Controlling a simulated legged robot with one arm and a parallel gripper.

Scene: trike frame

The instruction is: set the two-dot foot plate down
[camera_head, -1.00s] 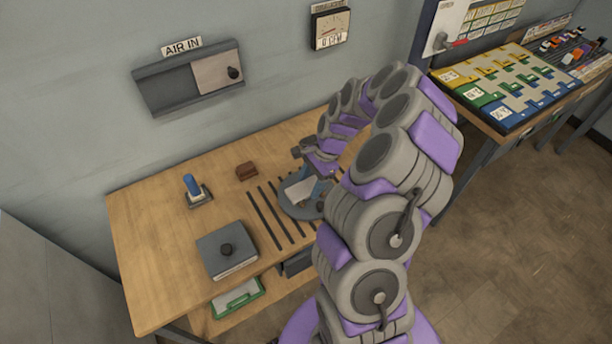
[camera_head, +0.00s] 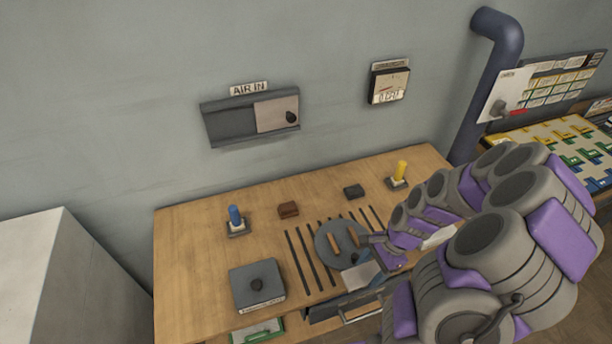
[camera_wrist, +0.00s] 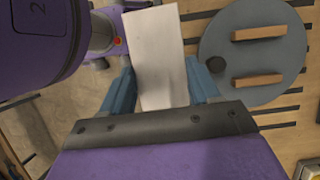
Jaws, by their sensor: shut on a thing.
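My gripper (camera_wrist: 160,85) has its two blue fingers shut on a pale, flat, rectangular plate (camera_wrist: 154,45), taken to be the foot plate. The plate sticks out beyond the fingertips in the wrist view; no dots can be made out on its visible face. In the head view the plate (camera_head: 360,277) shows partly, just in front of a round grey disc (camera_head: 328,248), and my arm hides part of that area. The disc carries two wooden bars and a dark knob and lies right of the plate in the wrist view (camera_wrist: 228,35). I cannot tell whether the plate touches anything below.
The wooden bench (camera_head: 195,265) has dark slots, a grey lidded box (camera_head: 257,287), a blue post (camera_head: 235,218), a yellow post (camera_head: 400,172), a brown block (camera_head: 288,209) and a dark block (camera_head: 353,191). The bench's left side is clear. A white cabinet (camera_head: 50,280) stands left.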

